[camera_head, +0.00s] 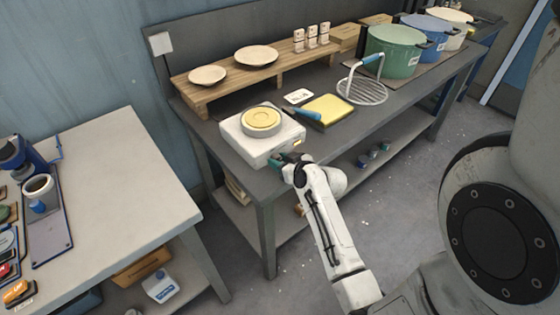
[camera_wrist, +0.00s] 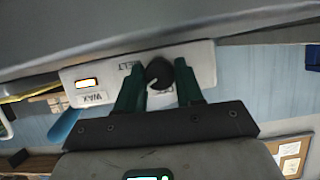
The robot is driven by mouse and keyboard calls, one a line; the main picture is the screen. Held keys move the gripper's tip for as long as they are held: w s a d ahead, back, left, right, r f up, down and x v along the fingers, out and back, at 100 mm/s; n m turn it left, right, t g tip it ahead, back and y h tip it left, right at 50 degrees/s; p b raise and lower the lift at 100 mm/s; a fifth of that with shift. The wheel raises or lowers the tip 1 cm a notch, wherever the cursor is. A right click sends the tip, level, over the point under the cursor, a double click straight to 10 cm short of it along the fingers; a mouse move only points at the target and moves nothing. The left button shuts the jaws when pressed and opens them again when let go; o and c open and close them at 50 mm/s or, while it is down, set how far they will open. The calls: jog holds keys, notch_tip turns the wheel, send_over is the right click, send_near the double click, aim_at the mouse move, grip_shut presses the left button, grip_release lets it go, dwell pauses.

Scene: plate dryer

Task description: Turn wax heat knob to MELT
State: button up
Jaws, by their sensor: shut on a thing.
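The white wax heater (camera_head: 245,147) sits at the near left corner of the dark bench, with a round pot of yellow wax (camera_head: 262,119) on top. In the wrist view its front panel (camera_wrist: 202,62) appears upside down. It bears a dark round knob (camera_wrist: 159,73) with a light pointer mark, the words MELT (camera_wrist: 130,67) and WAX (camera_wrist: 93,97), and a small lit display (camera_wrist: 87,83). My gripper (camera_wrist: 158,68) is shut on the knob, one green finger on each side. In the head view my gripper (camera_head: 284,161) is at the heater's front, and the knob is hidden.
A yellow tray (camera_head: 329,109), a blue-handled tool (camera_head: 306,113) and a wire rack (camera_head: 362,91) lie right of the heater. A wooden riser with plates (camera_head: 208,75) stands behind. Large pots (camera_head: 393,52) stand farther right. A pale table (camera_head: 110,190) is at left.

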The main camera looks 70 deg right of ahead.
jog(key=shift+d+f+m+t+y+b, duration=0.15)
jog(key=shift+m+t+y+b, duration=0.3)
jog(key=shift+m+b, duration=0.4)
jog(key=shift+m+t+y, duration=0.25)
jog(key=shift+m+y, duration=0.2)
jog(key=shift+m, duration=0.2)
jog(key=o, duration=1)
jog(key=shift+s, duration=0.1)
